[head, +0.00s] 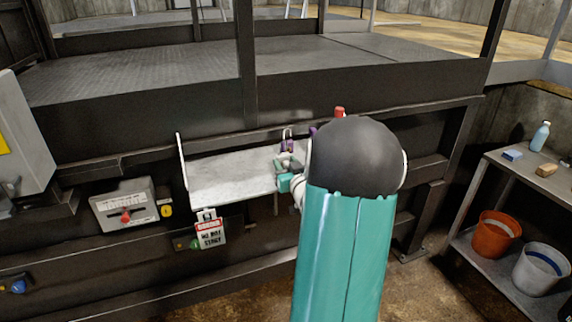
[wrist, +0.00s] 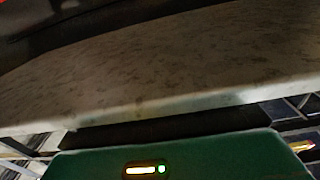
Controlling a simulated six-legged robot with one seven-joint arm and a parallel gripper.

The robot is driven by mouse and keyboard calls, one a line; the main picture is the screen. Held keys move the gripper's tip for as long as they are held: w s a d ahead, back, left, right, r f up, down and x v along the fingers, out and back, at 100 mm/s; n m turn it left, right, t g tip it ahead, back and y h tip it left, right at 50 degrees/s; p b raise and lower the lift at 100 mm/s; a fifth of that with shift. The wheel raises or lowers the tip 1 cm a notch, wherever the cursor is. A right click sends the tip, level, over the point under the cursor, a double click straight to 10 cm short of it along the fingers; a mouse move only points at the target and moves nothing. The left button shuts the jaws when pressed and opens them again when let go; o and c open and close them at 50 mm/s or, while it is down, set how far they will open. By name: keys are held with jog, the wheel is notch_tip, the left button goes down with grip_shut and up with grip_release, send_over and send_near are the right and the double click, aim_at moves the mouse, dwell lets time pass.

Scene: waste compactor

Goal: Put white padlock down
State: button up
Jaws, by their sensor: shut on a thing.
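My gripper (head: 286,170) is at the right end of a pale metal shelf (head: 225,179) in the head view, partly hidden by my own arm. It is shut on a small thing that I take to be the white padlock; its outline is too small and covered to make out. In the wrist view the fingertips and the held thing do not show. The shelf's worn surface (wrist: 150,75) fills that view, its edge close to the green gripper housing.
A purple padlock (head: 287,146) with an upright shackle is just behind my gripper. A red object (head: 340,112) shows above my arm. A warning tag (head: 210,233) hangs below the shelf's front. The shelf's left and middle are bare. A side bench (head: 500,163) stands right.

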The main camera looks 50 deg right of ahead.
jog(key=o, duration=0.4)
jog(key=shift+f, duration=0.15)
jog(key=o, duration=0.5)
